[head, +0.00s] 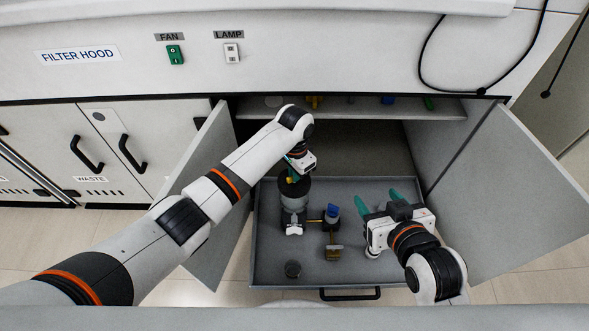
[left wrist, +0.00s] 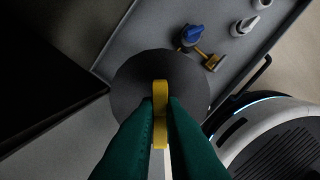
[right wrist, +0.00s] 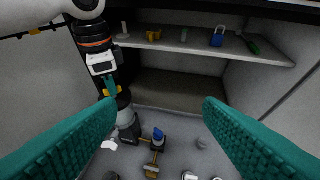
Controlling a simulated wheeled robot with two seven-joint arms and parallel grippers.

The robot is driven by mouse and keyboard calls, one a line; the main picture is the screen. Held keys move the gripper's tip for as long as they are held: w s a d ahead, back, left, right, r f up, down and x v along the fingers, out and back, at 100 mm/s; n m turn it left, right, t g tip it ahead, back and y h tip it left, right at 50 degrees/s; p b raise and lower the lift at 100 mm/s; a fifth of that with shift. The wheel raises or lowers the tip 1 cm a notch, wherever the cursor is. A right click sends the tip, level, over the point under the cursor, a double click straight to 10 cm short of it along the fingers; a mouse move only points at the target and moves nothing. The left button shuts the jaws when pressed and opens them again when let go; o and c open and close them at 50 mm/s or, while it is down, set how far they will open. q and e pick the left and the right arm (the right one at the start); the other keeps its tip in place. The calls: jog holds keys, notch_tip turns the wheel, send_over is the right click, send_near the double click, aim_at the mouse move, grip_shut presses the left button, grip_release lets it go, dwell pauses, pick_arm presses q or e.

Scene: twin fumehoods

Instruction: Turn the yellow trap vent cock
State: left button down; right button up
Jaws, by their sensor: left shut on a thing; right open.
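The yellow trap vent cock (left wrist: 160,115) stands upright between the green fingers of my left gripper (left wrist: 160,104), above a round dark trap top (left wrist: 128,85). In the head view my left gripper (head: 293,176) is over the dark cylindrical trap (head: 294,198), with only a bit of yellow showing. The left fingers are shut on the cock and hide part of it. My right gripper (head: 379,201) is open and empty over the right side of the drawer. Its spread fingers (right wrist: 160,112) fill the lower right wrist view.
The pulled-out grey drawer (head: 264,270) also holds a blue-topped valve (head: 332,212), a brass fitting (head: 333,252) and a small dark round part (head: 293,269). Open cabinet doors (head: 530,190) flank it. A shelf (right wrist: 190,46) with small items runs above.

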pick_arm(q)
jog(key=shift+r+m+p, duration=0.2)
jog(key=shift+m+p, duration=0.6)
jog(key=shift+p, duration=0.1)
jog(key=shift+m+p, duration=0.7)
jog(key=shift+m, duration=0.3)
jog(key=shift+m+p, duration=0.4)
jog(key=shift+m, duration=0.3)
jog(key=shift+f+m+p, duration=0.15)
jog(key=shift+m+p, duration=0.25)
jog(key=shift+m, duration=0.9)
pick_arm(e)
jog(key=s+d+f+g+h, duration=0.1)
jog(key=s+d+g, duration=0.1)
jog(key=s+g, duration=0.2)
jog(key=s+d+f+g+h, duration=0.1)
jog(key=s+d+f+g, duration=0.1)
jog(key=s+g, duration=0.2)
jog(key=shift+s+f, duration=0.25)
jog(key=shift+s, duration=1.5)
jog(key=shift+f, duration=0.45)
pick_arm(q)
jog(key=c, duration=1.5)
grip_release()
pick_arm(e)
jog(key=shift+w+r, duration=0.1)
jog(key=shift+r, duration=0.05)
